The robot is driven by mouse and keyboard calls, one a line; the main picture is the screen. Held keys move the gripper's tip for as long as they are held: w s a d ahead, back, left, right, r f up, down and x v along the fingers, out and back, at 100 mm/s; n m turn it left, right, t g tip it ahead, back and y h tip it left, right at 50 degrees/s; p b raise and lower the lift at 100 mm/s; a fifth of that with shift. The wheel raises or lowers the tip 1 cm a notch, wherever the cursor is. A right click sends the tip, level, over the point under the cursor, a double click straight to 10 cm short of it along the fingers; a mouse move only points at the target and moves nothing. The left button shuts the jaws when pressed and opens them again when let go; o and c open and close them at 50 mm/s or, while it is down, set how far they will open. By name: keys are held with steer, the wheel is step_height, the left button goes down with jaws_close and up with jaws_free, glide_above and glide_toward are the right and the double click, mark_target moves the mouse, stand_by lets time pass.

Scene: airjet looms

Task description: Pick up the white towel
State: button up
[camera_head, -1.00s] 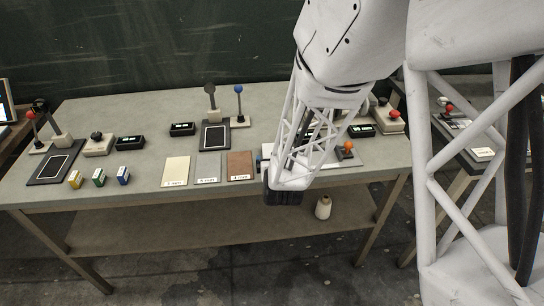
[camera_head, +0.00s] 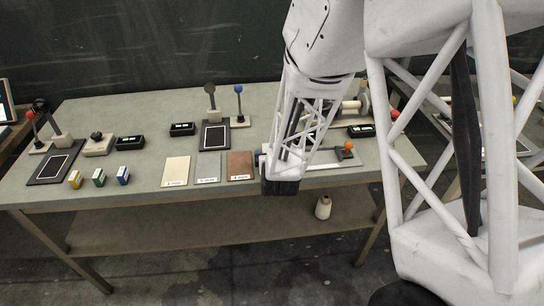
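A flat cream-white sheet (camera_head: 176,170), the closest match to the white towel, lies on the table with a small label at its lower edge. It is the leftmost of three flat sheets in a row. My gripper (camera_head: 280,188) is the dark end of my white arm, at the table's front edge. It is well to the right of the white sheet and apart from it. The fingers are too dark and small to tell whether they are open.
A grey sheet (camera_head: 208,168) and a brown sheet (camera_head: 240,165) lie between the white sheet and my gripper. Three small boxes, yellow (camera_head: 75,179), green (camera_head: 98,177) and blue (camera_head: 123,175), stand to the left. A blue-knobbed lever (camera_head: 239,103) rises behind. A cone spool (camera_head: 323,207) stands below.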

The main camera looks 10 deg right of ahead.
steer(key=shift+w+f, duration=0.2)
steer(key=shift+w, duration=0.2)
stand_by(0.3)
steer(key=c, duration=1)
steer(key=shift+r, duration=0.2)
steer(key=shift+r, duration=1.1)
steer(key=s, duration=0.5)
steer(key=s+d+r, duration=0.1)
steer(key=s, duration=0.4)
steer(key=s+d+r, duration=0.1)
steer(key=s, duration=0.4)
steer(key=shift+s+r, duration=0.25)
steer(key=shift+s, duration=0.15)
